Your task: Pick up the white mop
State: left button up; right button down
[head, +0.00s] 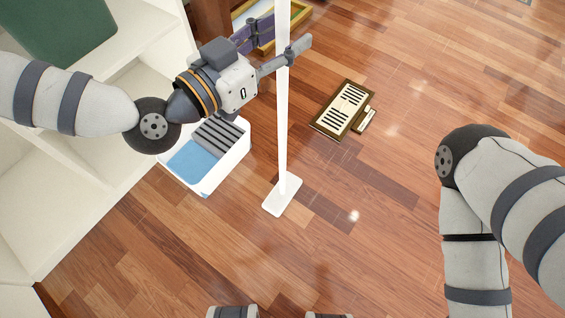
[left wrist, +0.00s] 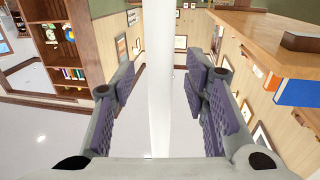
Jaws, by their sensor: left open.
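The white mop (head: 282,130) stands upright on the wooden floor, with a thin pole and a flat rectangular white head (head: 282,194) at the bottom. The top of its pole is out of the head view. My left gripper (head: 284,42) is at the upper part of the pole, with its fingers apart. In the left wrist view, the pole (left wrist: 159,80) runs between the open fingers of my left gripper (left wrist: 172,75), with gaps on both sides. My right gripper is not in view; only part of my right arm shows.
A white bin with blue and grey contents (head: 241,157) stands left of the mop head. White shelves (head: 75,180) with a green box (head: 65,30) are at the left. A floor vent (head: 343,108) lies right of the pole. The floor at the right is mostly clear.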

pick_arm(q)
grip_shut()
jog(key=shift+w+r, duration=0.1)
